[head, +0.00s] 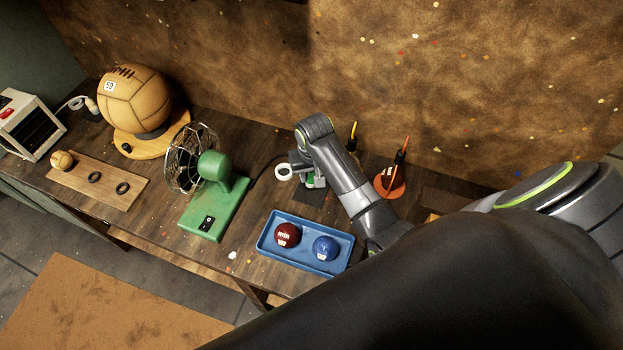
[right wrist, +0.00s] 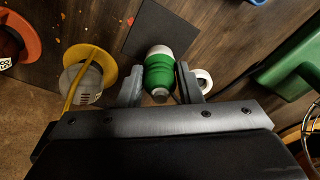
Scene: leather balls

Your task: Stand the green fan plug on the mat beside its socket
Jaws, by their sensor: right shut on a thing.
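My right gripper (head: 308,178) is shut on the green fan plug (right wrist: 158,74), with one finger on each side of it in the right wrist view. The plug has a green ribbed body and a white band at its far end. In the head view only a bit of its green (head: 318,182) shows beside the gripper. The dark square mat (right wrist: 160,32) lies just beyond the plug; it also shows in the head view (head: 312,198). I cannot tell whether the plug touches the mat. I cannot make out the socket for certain. My left gripper is not in view.
A white ring (head: 284,172) lies beside the gripper. The green fan (head: 212,205) stands to the left, and a blue tray (head: 268,243) with two balls is in front. A yellow-rimmed holder (right wrist: 104,70) and an orange stand (head: 389,187) are near.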

